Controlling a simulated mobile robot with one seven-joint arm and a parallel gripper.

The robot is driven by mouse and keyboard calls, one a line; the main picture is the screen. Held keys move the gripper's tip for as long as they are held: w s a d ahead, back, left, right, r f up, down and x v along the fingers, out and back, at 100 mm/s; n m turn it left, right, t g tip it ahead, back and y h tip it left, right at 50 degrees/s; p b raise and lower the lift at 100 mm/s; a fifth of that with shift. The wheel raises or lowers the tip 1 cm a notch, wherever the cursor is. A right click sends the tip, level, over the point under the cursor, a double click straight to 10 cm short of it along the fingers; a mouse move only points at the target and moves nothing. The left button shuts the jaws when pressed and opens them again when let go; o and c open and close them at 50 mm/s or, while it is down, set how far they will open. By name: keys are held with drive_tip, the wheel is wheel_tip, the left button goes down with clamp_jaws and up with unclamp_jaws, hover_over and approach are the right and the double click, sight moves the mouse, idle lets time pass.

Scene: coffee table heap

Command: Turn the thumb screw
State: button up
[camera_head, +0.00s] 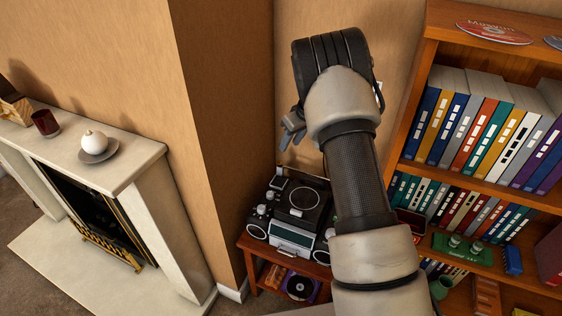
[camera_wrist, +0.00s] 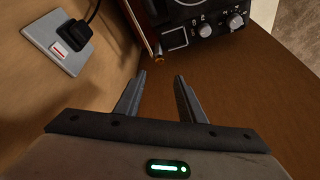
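I cannot clearly make out a thumb screw in either view. A small brass-coloured round part (camera_wrist: 159,59) shows beyond the fingertips in the wrist view, too small to identify. Beside it is a black device (camera_wrist: 185,38) with silver knobs (camera_wrist: 235,20). In the head view a black and silver audio unit (camera_head: 293,238) with knobs stands on a low wooden cabinet (camera_head: 250,243). My gripper (camera_wrist: 160,75) is open and empty, its two fingers apart and touching nothing. It shows in the head view (camera_head: 290,128) near the wall corner, above the audio unit.
A wall socket plate (camera_wrist: 58,45) with a black plug (camera_wrist: 66,35) is at the left in the wrist view. A bookshelf (camera_head: 480,178) full of binders stands at the right, holding a green block with silver knobs (camera_head: 462,250). A white fireplace (camera_head: 100,175) stands left.

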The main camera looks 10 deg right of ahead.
sight(280, 163)
drive_tip(key=b+x, duration=0.1)
drive_tip(key=x, duration=1)
drive_tip(key=shift+w+f+b, duration=0.1)
drive_tip(key=shift+f+b, duration=0.2)
drive_tip(key=shift+f, duration=0.1)
drive_tip(key=shift+c, duration=0.2)
drive_tip(key=shift+a, duration=0.1)
clamp_jaws()
